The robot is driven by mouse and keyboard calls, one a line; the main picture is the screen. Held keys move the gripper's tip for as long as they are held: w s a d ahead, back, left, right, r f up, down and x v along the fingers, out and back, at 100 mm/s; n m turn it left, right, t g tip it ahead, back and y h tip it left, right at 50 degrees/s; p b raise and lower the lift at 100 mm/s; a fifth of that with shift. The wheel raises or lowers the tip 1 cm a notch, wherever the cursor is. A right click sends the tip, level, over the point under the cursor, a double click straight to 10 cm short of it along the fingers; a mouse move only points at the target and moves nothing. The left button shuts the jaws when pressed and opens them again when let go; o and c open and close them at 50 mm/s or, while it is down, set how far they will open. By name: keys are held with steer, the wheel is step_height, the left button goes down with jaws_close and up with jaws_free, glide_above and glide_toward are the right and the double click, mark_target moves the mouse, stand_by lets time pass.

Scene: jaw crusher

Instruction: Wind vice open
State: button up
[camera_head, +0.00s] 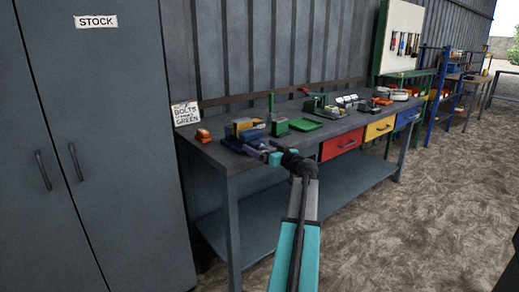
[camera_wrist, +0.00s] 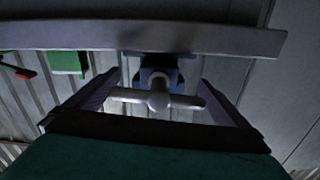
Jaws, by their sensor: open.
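The vice (camera_head: 248,130) sits near the left front corner of the bench top, blue with a yellow block at its top. In the wrist view its screw end with a grey T-shaped handle (camera_wrist: 158,99) points toward me, the bar lying roughly level. My gripper (camera_head: 264,149) is at the front of the vice. In the wrist view my gripper (camera_wrist: 157,92) is open, with one finger on each side of the handle. The bar's ends come close to both fingers; I cannot tell if they touch. Most of the vice body is hidden in the wrist view.
The bench (camera_head: 229,170) carries an orange object (camera_head: 203,136), a green tray (camera_head: 304,124) and other small items. Below are red, yellow and blue drawers. A grey stock cabinet (camera_head: 90,150) stands at left. Open floor (camera_head: 400,220) lies at right.

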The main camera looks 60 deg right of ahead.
steer(key=v, duration=1.3)
steer(key=shift+s, duration=0.35)
steer(key=shift+a, duration=0.2)
